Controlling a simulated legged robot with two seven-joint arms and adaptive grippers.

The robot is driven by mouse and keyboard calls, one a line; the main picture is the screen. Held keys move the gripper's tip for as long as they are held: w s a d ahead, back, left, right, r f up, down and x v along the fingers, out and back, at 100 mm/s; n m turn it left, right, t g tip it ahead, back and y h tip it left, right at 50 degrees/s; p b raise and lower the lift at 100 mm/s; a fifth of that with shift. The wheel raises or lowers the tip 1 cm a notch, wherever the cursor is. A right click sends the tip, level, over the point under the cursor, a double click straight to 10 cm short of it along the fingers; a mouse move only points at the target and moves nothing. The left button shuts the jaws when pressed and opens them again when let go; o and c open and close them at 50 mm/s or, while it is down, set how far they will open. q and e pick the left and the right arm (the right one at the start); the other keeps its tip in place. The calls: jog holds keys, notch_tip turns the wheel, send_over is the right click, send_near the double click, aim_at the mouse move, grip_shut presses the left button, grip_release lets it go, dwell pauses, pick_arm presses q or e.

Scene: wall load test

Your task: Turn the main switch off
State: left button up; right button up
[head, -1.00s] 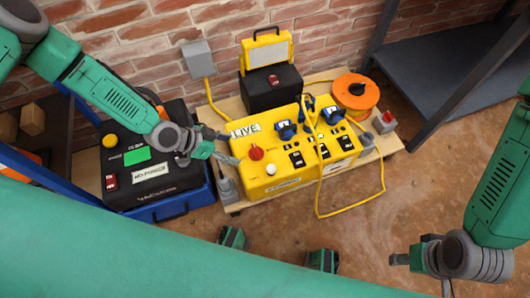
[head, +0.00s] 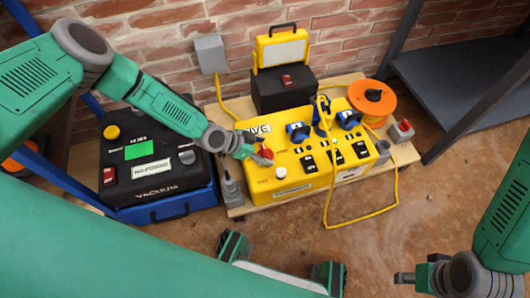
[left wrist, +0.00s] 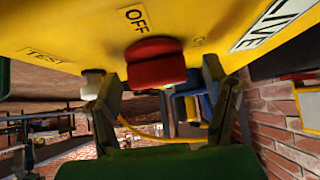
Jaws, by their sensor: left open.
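The yellow power box (head: 330,178) stands on a wooden board, and its red main switch knob (head: 263,157) sits on its left part. My left gripper (head: 254,151) is at that knob and partly covers it and the LIVE label. In the left wrist view the red knob (left wrist: 155,63) lies ahead between the two spread fingertips of my left gripper (left wrist: 158,85), with OFF printed near it. The fingers are open; whether either touches the knob I cannot tell. My right gripper (head: 412,277) hangs at the lower right, away from the box; its jaws are unclear.
A white button (head: 281,172) sits close to the knob. Blue plugs (head: 298,131) and a yellow cable (head: 361,217) are on the right. A black vacuum (head: 150,165) stands left, an orange reel (head: 372,98) behind right.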

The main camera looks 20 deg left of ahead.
pick_arm(q)
jog(key=shift+w+f, duration=0.1)
jog(key=shift+d, duration=0.3)
jog(key=shift+c, duration=0.5)
jog(key=shift+d, duration=0.1)
jog(key=c, duration=1.1)
jog(key=shift+o, duration=0.2)
